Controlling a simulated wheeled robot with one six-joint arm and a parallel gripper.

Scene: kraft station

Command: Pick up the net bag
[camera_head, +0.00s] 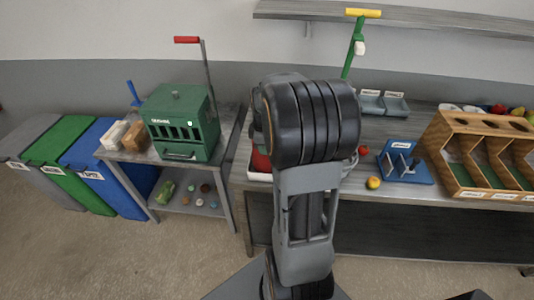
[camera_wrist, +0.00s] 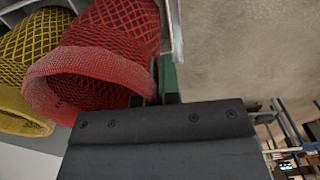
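A red net bag (camera_wrist: 110,55) fills the upper left of the wrist view, its thick round rim facing the camera. A yellow net bag (camera_wrist: 28,65) hangs or lies to its left, partly cut off by the frame. My gripper (camera_wrist: 167,82) shows as a dark body with narrow green and dark finger parts close to the right side of the red bag's rim. I cannot tell whether it touches the bag or how far apart the fingers are. In the head view my arm hides the gripper, and a red patch (camera_head: 260,160) shows just left of the arm.
A green box machine (camera_head: 180,122) with a lever stands on the left side table. Bins (camera_head: 65,150) stand further left. On the right bench are a blue stand (camera_head: 405,165), an orange-yellow fruit (camera_head: 373,183) and a wooden sorter (camera_head: 480,150). Open floor lies in front.

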